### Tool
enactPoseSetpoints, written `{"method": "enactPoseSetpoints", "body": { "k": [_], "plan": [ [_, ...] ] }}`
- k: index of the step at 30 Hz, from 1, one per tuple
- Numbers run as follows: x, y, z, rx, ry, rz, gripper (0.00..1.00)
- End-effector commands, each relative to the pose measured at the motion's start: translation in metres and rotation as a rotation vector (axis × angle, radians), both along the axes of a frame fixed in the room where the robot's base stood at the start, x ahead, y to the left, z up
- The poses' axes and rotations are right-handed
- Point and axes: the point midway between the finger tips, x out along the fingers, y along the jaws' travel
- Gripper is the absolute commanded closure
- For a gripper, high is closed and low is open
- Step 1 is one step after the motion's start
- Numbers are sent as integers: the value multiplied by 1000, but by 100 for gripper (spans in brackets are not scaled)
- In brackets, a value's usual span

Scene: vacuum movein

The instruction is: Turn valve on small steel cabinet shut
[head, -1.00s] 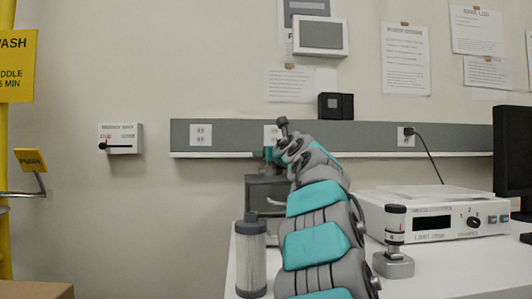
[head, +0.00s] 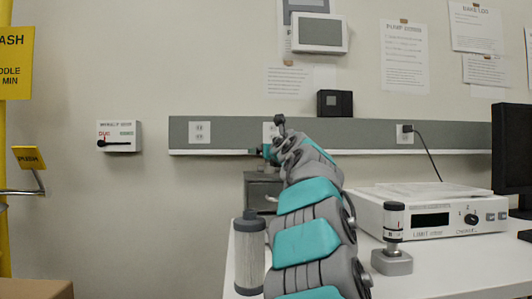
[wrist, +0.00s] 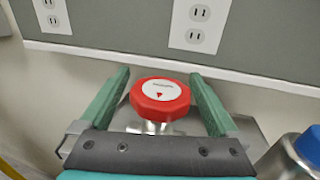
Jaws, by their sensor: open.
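The valve is a red knob (wrist: 160,98) with a white top that bears a red arrow, seen in the wrist view. It stands on a silver fitting above the steel cabinet. My gripper (wrist: 160,77) is open, with one green finger on each side of the knob and a visible gap on both sides. In the head view the small steel cabinet (head: 262,190) is a dark grey box at the back of the bench, partly behind my arm. My gripper (head: 268,153) is mostly hidden by my arm there, and so is the knob.
A clear cylinder with a grey cap (head: 250,260) stands on the bench left of my arm. A small gauge stand (head: 392,262) and a white instrument (head: 430,215) are to the right. In the wrist view, a blue-capped cylinder (wrist: 295,155) is close on the right. Wall outlets (wrist: 201,22) are behind.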

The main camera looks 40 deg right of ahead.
Motion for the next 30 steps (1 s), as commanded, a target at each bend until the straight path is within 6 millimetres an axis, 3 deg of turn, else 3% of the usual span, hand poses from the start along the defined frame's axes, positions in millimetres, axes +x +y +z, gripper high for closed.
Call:
{"method": "enactPoseSetpoints", "body": {
  "k": [18, 30],
  "plan": [
    [-65, 24, -2, 0, 1, 0, 4],
    [-72, 27, 0, 0, -1, 1, 4]
  ]
}}
